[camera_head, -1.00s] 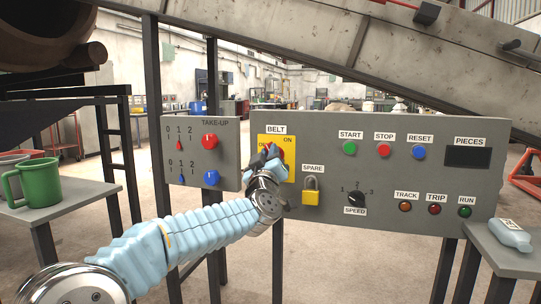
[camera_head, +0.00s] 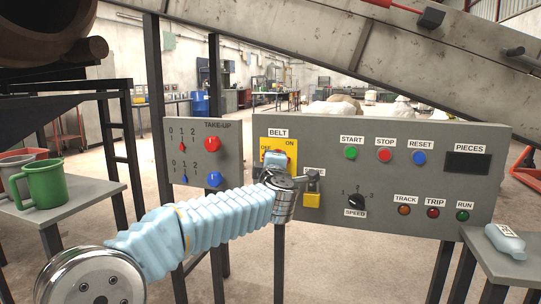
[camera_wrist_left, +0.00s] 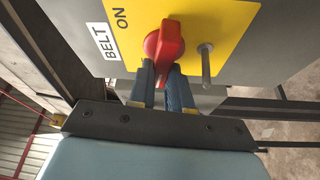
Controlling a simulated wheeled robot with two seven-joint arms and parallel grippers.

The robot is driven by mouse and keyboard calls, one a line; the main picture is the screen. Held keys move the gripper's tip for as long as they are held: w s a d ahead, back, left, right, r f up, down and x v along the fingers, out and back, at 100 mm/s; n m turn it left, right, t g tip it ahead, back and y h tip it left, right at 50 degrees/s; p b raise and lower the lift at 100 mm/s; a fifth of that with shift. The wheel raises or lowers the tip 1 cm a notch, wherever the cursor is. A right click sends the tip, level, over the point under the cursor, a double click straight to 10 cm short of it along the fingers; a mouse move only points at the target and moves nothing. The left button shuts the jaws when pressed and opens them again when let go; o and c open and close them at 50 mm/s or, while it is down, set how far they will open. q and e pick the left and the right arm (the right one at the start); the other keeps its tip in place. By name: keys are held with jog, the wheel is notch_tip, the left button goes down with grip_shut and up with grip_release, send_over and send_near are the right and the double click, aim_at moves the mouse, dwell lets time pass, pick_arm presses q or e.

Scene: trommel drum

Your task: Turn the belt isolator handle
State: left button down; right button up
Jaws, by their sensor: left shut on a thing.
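The belt isolator is a red handle (camera_wrist_left: 164,46) on a yellow plate (camera_head: 267,146) marked BELT, OFF and ON, on the grey panel. In the wrist view the two dark fingers of my left gripper (camera_wrist_left: 166,84) are shut on the handle, one on each side. A short metal pin (camera_wrist_left: 205,60) stands out of the plate beside it. In the head view my left gripper (camera_head: 277,160) covers most of the handle, so its exact angle is hard to tell there. My right gripper is not in view.
A yellow padlock (camera_head: 312,201) hangs just right of my wrist, under the partly hidden SPARE label. The speed knob (camera_head: 356,200) and several buttons are further right. The take-up panel (camera_head: 228,160) is on the left.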

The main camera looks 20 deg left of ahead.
pick_arm(q)
jog(key=shift+n+g+p, duration=0.4)
jog(key=shift+n, duration=0.5)
jog(key=shift+f, duration=0.15)
jog(key=c, duration=1.1)
grip_release()
jog(key=shift+o, duration=0.2)
jog(key=shift+s, duration=0.15)
jog(key=b+v, duration=0.1)
jog(key=v, duration=1.2)
jog(key=shift+s+b, duration=0.3)
jog(key=shift+b, duration=0.05)
jog(key=shift+d, duration=0.1)
